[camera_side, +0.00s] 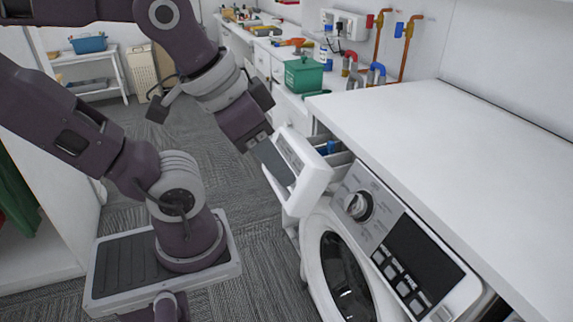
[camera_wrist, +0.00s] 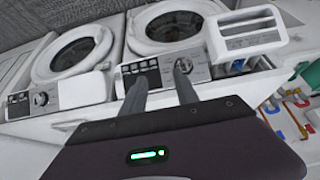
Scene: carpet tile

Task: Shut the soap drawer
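The soap drawer (camera_side: 302,172) is pulled out of the white washing machine (camera_side: 365,210), left of its knob in the side view. Its thick white front has a recessed handle, and blue parts show inside behind it. In the wrist view the soap drawer (camera_wrist: 245,32) sticks out at the upper right. My gripper (camera_side: 283,178) is beside the drawer front in the side view, overlapping its left edge; I cannot tell whether they touch. In the wrist view my gripper's two dark fingers (camera_wrist: 160,82) are apart with nothing between them, left of the drawer front.
A second washing machine (camera_wrist: 72,60) stands at the left in the wrist view. A green box (camera_side: 304,75) and pipes (camera_side: 405,45) are along the back wall. Open carpet lies left of the machine.

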